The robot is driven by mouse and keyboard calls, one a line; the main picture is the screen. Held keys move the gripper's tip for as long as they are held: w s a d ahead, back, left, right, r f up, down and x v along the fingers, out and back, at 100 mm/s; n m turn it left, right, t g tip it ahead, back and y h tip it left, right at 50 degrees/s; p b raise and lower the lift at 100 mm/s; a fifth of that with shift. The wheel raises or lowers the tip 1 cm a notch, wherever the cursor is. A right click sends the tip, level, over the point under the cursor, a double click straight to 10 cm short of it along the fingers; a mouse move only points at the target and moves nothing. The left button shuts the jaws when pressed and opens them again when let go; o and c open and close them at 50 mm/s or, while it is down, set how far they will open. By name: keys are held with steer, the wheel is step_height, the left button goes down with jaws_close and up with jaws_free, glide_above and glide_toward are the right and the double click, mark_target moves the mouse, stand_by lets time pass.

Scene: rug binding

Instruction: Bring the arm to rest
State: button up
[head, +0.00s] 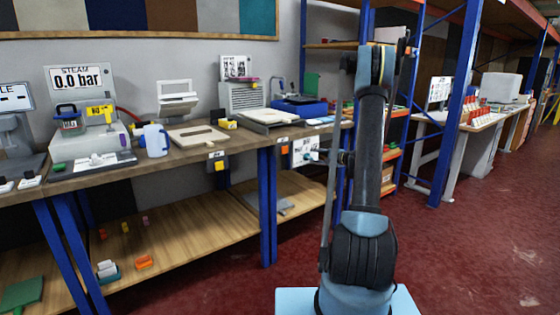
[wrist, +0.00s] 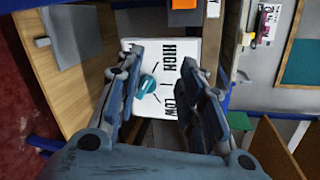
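My arm rises in the middle of the head view, with its upper end near the shelf rack. In the wrist view my gripper (wrist: 162,62) is open, its two dark blue fingers well apart and nothing held between them. Beyond the fingers is a white panel marked HIGH and LOW (wrist: 168,48) with a teal knob (wrist: 148,84), seen in the gap between them. I cannot tell how far the knob is from the fingers. In the head view the same panel (head: 302,146) hangs at the bench's front edge, left of my arm.
A long wooden workbench (head: 75,180) runs along the left, holding a steam unit (head: 80,85), a blue-white jug (head: 155,140) and other devices. A lower shelf (head: 190,235) holds small coloured parts. Blue rack posts (head: 455,110) stand right. Red floor (head: 480,245) is clear at right.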

steer(key=s+a+r+n+g+h, duration=0.1)
steer(key=s+a+r+n+g, duration=0.15)
steer(key=s, duration=0.65)
steer(key=s+a+r+n+g+h, duration=0.1)
steer(key=s+a+r+n+g, duration=0.15)
steer(key=s, duration=0.65)
steer(key=s+a+r+n+g+h, duration=0.1)
steer(key=s+a+r+n+h, duration=0.15)
steer(key=s, duration=0.65)
steer(key=s+d+f+n+g+h, duration=0.1)
steer(key=s+d+f+n+h, duration=0.1)
steer(key=s, duration=0.8)
steer(key=s+d+f+n+g+h, duration=0.1)
steer(key=s+f, duration=0.3)
steer(key=s, duration=0.6)
steer(key=s+d+f+n+g+h, duration=0.1)
steer(key=s+d+f+n+h, duration=0.1)
steer(key=s, duration=0.8)
steer(key=shift+s+d+f+n+h, duration=0.4)
steer(key=shift+d+f, duration=0.25)
steer(key=shift+d, duration=0.35)
steer(key=shift+w, duration=0.15)
steer(key=shift+w+f+g, duration=0.2)
steer(key=shift+w+g, duration=0.1)
steer(key=shift+w, duration=0.15)
